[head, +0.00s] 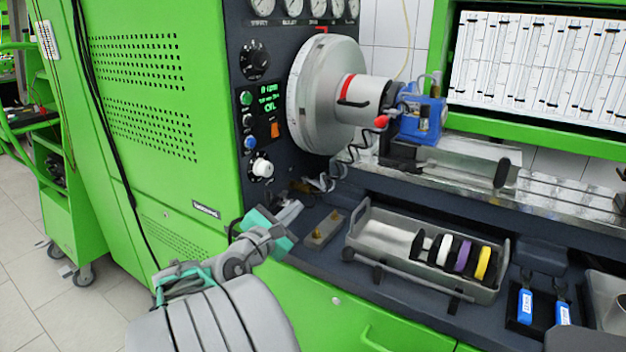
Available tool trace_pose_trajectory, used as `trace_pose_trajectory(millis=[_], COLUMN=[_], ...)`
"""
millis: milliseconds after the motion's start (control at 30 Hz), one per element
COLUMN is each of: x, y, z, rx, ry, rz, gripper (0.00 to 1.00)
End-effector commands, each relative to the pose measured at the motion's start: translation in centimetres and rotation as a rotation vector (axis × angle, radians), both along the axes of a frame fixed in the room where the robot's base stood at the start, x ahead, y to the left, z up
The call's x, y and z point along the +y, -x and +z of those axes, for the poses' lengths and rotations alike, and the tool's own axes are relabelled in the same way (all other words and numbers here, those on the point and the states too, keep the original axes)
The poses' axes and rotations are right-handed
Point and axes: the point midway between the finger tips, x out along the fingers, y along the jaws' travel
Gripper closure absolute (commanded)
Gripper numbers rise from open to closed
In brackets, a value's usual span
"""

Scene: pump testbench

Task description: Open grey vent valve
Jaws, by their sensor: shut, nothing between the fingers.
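My gripper (290,213) is at the lower middle of the head view, shut and empty. It is over the left end of the dark bench ledge, beside the green cabinet's corner. I cannot pick out the grey vent valve with certainty. A small grey block (322,230) with brass-coloured fittings sits on the ledge just right of my gripper, apart from it. A white-grey knob (262,167) is on the dark control panel above my gripper. My arm hides part of the cabinet front and ledge edge.
A metal tray (375,240) with white, purple and yellow rings stands to the right. Above are a large grey disc (312,92) and a blue pump (422,118) with a red-tipped part. Coiled black cable hangs below the disc. Two blue-handled tools (525,307) lie at lower right.

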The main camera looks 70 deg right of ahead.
Motion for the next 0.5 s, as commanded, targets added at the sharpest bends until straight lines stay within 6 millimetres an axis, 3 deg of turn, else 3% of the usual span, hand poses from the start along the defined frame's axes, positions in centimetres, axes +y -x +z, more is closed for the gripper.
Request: trace_pose_trajectory(millis=[100,200,367,500], x=[0.7,0.9,-0.3,-3.0], y=[-1.4,-1.7,-1.4,-0.9], z=[0.8,0.9,0.6,0.5], rx=[0.380,0.538,0.566,0.563], ry=[-0.019,-0.026,-0.030,-0.030], rz=[-0.032,-0.052,-0.059,-0.062], gripper=[1.00,1.00,1.00,1.00])
